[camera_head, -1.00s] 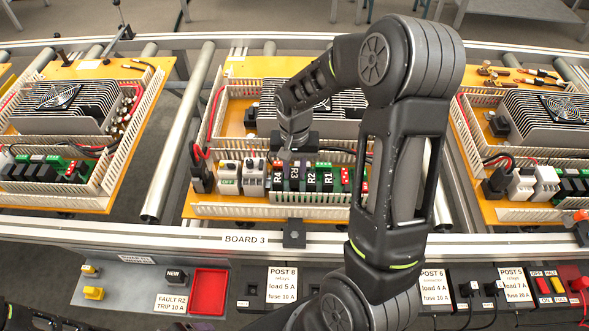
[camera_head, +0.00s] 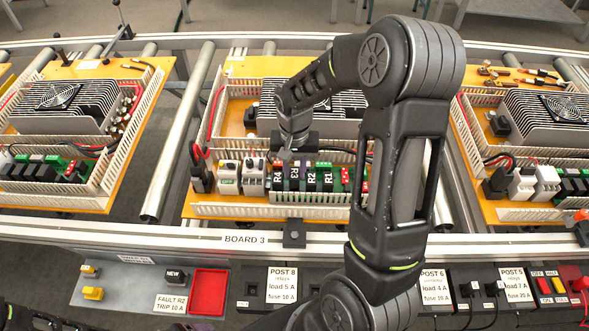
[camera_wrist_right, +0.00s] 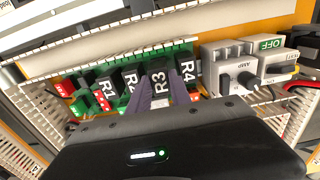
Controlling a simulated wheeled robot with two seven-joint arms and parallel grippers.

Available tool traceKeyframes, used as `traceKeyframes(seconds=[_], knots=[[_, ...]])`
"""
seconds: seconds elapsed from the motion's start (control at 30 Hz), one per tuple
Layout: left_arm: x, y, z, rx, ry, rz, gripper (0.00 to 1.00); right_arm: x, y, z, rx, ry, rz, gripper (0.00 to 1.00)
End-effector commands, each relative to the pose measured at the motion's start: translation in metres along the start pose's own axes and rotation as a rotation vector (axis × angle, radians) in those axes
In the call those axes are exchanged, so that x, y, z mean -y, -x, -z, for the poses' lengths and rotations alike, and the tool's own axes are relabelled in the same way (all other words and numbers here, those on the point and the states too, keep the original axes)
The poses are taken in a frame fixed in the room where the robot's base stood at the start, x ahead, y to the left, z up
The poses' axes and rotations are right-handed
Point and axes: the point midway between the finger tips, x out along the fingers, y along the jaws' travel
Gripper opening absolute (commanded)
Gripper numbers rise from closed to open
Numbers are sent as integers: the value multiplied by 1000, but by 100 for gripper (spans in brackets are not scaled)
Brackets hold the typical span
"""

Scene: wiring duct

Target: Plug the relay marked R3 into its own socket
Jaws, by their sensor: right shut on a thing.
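My right gripper (camera_head: 296,154) points down at the relay row on the middle board. It is shut on the black relay marked R3 (camera_head: 294,174). In the right wrist view the purple fingers (camera_wrist_right: 163,94) are on both sides of R3 (camera_wrist_right: 158,77). R3 is upright in line between relays R4 (camera_head: 278,174) and R2 (camera_head: 311,179). Its socket is hidden under it and the neighbours, so I cannot tell whether it is fully seated. R1 (camera_head: 327,181) stands beyond R2. My left gripper is not in view.
Grey breaker modules (camera_head: 241,178) stand left of R4. A finned heatsink (camera_head: 345,112) is behind the row, and a slotted duct wall (camera_head: 270,197) runs in front.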

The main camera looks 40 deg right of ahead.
Motion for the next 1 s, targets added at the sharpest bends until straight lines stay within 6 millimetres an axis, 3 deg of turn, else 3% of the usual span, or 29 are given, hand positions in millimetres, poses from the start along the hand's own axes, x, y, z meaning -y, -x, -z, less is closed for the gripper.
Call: traceKeyframes(seconds=[1.0], knots=[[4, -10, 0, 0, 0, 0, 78, 0, -12, 0, 0, 0, 0, 0]])
